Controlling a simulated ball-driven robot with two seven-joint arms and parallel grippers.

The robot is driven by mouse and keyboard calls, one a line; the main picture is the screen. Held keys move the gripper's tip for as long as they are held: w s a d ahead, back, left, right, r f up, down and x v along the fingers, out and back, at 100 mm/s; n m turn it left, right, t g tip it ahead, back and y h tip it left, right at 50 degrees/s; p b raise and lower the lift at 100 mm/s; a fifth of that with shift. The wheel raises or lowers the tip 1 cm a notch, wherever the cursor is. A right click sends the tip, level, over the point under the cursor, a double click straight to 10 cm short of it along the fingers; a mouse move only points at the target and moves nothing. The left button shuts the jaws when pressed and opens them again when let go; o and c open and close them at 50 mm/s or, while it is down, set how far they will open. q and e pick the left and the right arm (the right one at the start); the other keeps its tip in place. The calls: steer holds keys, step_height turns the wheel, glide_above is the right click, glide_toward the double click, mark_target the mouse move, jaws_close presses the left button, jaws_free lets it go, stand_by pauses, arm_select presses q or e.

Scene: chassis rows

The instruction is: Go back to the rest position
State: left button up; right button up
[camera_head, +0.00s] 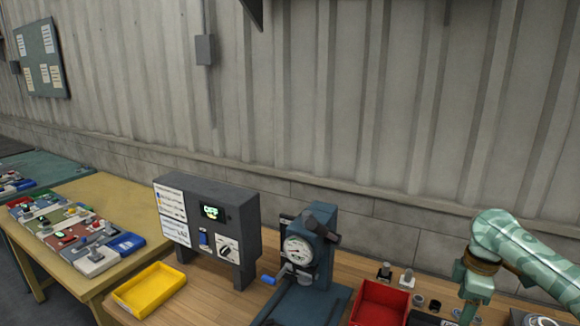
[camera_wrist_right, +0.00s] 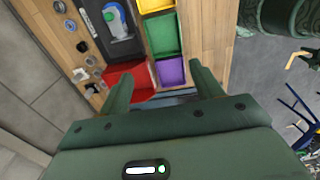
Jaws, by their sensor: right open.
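My right gripper (camera_wrist_right: 162,88) is open in the right wrist view, with its two green fingers apart and nothing between them. Below and beyond it are the bench and its bins. In the head view my right arm comes in at the right edge, patterned pale green. Its lower end hangs over the right part of the bench, and the fingers cannot be made out there. My left gripper is not in view.
The wooden bench holds a red bin (camera_head: 381,302), a blue press with a dial (camera_head: 298,250), a grey test panel (camera_head: 243,216) and a yellow tray (camera_head: 149,289). The wrist view shows a green bin (camera_wrist_right: 163,36) and a purple bin (camera_wrist_right: 170,72). A corrugated wall stands behind.

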steer(key=s+a+f+n+t, duration=0.1)
steer(key=s+a+f+t, duration=0.1)
steer(key=s+a+f, duration=0.45)
steer(key=s+a+f+n+t, duration=0.1)
steer(key=s+a+f, duration=0.3)
steer(key=a+f, duration=0.5)
steer(key=s+d+r+m+t+h, duration=0.2)
steer(key=s+d+r+m, duration=0.15)
steer(key=s, duration=0.45)
steer(key=s+d+r+m+t+h, duration=0.2)
steer(key=s+d+r+m+h, duration=0.15)
steer(key=s, duration=0.55)
steer(key=s+a+f+g+y+b, duration=0.2)
steer(key=a+f+b, duration=0.1)
steer(key=f, duration=1.4)
steer(key=s+a+f+g+y+b, duration=0.2)
steer(key=a+f+b, duration=0.1)
steer(key=f, duration=1.3)
arm_select(q)
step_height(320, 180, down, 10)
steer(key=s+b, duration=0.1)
steer(key=b, duration=0.3)
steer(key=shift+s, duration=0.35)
arm_select(e)
steer(key=s+f+m+g+y, duration=0.1)
steer(key=s+f+m+g, duration=0.1)
steer(key=s+f, duration=1.7)
steer(key=shift+s+d+m+g, duration=0.25)
steer(key=shift+d+m+g, duration=0.05)
steer(key=shift+m, duration=0.4)
